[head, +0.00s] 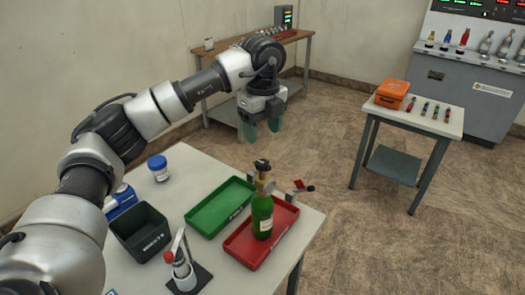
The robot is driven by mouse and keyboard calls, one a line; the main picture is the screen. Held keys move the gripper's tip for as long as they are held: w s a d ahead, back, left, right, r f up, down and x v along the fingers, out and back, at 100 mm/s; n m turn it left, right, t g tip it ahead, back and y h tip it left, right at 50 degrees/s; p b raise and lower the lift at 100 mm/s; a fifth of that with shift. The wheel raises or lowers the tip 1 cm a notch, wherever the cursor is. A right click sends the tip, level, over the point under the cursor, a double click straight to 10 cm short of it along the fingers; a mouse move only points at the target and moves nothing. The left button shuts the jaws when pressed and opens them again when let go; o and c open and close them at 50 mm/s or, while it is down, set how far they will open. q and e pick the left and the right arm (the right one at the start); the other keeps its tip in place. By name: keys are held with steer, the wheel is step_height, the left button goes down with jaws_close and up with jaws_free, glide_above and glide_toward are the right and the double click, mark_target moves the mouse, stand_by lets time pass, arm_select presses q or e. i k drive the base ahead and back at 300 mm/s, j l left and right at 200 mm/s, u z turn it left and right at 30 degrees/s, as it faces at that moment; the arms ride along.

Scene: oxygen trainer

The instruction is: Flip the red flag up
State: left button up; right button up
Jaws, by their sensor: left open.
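The cylinder stands upright at the red tray (284,226), with a brass and black valve (263,172) on top. My left gripper (263,128) is open and empty. It points down, above and behind the cylinder in the picture, well apart from the flag. My right gripper is not in view.
The white table also holds a green tray (206,220), a dark bin (130,237), a blue-lidded jar (158,170) and a red-tipped metal device (180,262). A side table (452,126) with an orange case (391,93) stands right. Open floor lies between.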

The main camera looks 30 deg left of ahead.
mark_target(301, 188)
steer(key=k+l, duration=0.8)
steer(key=l, duration=0.15)
